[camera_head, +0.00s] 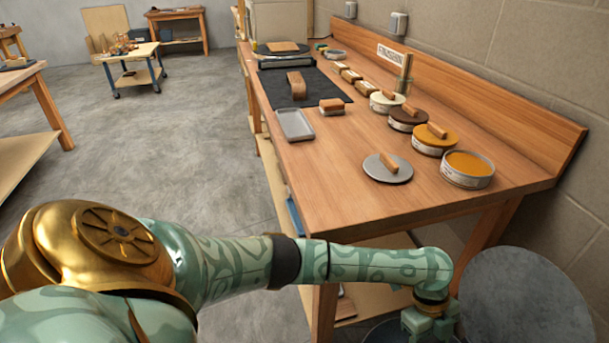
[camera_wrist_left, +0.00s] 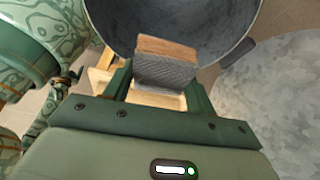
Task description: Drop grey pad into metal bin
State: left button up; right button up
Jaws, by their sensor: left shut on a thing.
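My left gripper (camera_head: 432,322) is low beyond the near right end of the bench, at the bottom of the head view. In the left wrist view it is shut on the grey pad (camera_wrist_left: 165,75), a block with a ribbed grey face and a wooden back. The pad appears in front of the round dark metal bin (camera_wrist_left: 216,22), whose rim curves around it. Part of the bin seems to show under the gripper in the head view (camera_head: 382,334). The pad's exact height relative to the rim cannot be told. My right gripper is out of view.
A large dark grey disc (camera_head: 525,300) lies right of my gripper. The wooden bench (camera_head: 345,190) holds several round tins, a grey round plate (camera_head: 387,168), a tray (camera_head: 294,124) and a dark mat (camera_head: 325,88).

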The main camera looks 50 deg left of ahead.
pick_arm(q)
jog(key=shift+w+f+m, duration=0.3)
jog(key=shift+w+f, duration=0.1)
jog(key=shift+w, duration=0.05)
notch_tip(320, 180, down, 6)
jog(key=b, duration=0.4)
jog(key=shift+a+r+b, duration=0.1)
jog(key=shift+r+b, duration=0.15)
jog(key=shift+b, duration=0.05)
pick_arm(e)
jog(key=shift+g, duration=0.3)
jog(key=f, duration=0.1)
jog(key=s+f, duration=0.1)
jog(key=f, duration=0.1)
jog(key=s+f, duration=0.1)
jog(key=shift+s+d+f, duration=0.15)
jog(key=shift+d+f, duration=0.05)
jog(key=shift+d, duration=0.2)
pick_arm(q)
jog(key=o, duration=1)
jog(key=shift+c, duration=0.2)
jog(key=shift+r, duration=0.1)
